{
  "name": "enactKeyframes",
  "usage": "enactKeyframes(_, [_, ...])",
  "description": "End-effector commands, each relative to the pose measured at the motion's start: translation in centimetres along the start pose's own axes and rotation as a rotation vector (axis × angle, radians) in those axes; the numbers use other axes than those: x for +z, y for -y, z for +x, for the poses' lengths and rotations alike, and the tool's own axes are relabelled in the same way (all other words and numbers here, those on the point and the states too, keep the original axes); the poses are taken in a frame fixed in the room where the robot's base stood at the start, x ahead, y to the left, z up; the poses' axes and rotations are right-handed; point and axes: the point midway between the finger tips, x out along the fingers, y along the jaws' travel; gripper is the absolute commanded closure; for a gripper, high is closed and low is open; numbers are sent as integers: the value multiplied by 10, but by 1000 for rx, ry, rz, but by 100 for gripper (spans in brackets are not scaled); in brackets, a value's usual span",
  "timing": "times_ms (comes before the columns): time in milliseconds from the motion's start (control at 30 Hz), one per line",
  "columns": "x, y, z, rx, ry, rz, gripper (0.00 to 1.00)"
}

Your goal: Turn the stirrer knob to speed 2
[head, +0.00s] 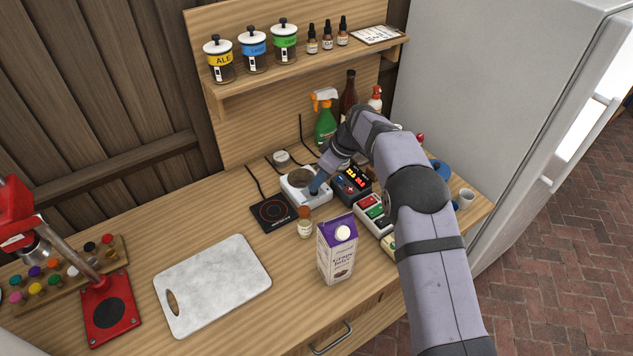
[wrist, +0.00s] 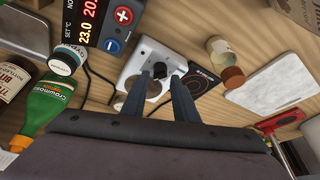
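The stirrer (head: 303,197) is a white box with a round grey top plate, near the back of the counter. It also shows in the wrist view (wrist: 138,53). My gripper (head: 317,186) is lowered over its front right part, the fingers pointing down. In the wrist view my gripper (wrist: 158,77) has its two dark fingers apart, with a small dark round knob (wrist: 158,70) showing near and between the fingertips. I cannot tell whether the fingers touch it. The knob's pointer and speed marks are too small to read, and the head view hides the knob.
A black hot plate (head: 273,212) lies left of the stirrer, a red-and-blue-buttoned controller (head: 352,184) right of it. A green spray bottle (head: 325,125) stands behind. A marble board (head: 213,284) lies front left.

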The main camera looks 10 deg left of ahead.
Motion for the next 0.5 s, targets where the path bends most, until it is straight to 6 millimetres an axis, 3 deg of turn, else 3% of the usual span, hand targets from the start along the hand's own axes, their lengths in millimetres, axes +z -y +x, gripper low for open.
enactKeyframes(233, [0, 1, 24, -2, 2, -1, 73])
enactKeyframes(500, [0, 0, 32, 0, 0, -2, 73])
